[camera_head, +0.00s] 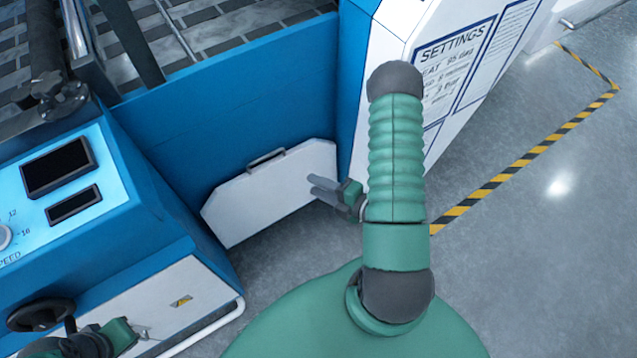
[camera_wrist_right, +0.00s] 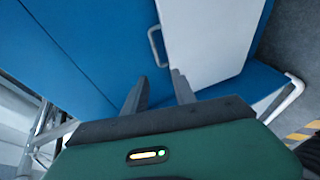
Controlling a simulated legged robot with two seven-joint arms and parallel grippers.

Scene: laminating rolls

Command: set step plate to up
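The white step plate (camera_head: 272,192) stands upright, folded against the lower blue wall of the machine, with a grey bar handle (camera_head: 266,158) at its top edge. It also shows in the right wrist view as a white panel (camera_wrist_right: 208,40) with the handle (camera_wrist_right: 155,46) at its left edge. My right gripper (camera_head: 312,185) is in front of the plate's right part, its fingers pointing at it. In the right wrist view its two fingers (camera_wrist_right: 160,80) are apart with nothing between them. My left gripper (camera_head: 65,340) is at the lower left, partly cut off; its fingers are unclear.
A blue control console (camera_head: 150,195) with displays, a speed dial (camera_head: 4,236) and a black handwheel (camera_head: 40,314) stands at the left. A white settings panel (camera_head: 440,85) is at the upper right. Grey floor (camera_head: 540,230) with a yellow-black stripe (camera_head: 530,155) is open at the right.

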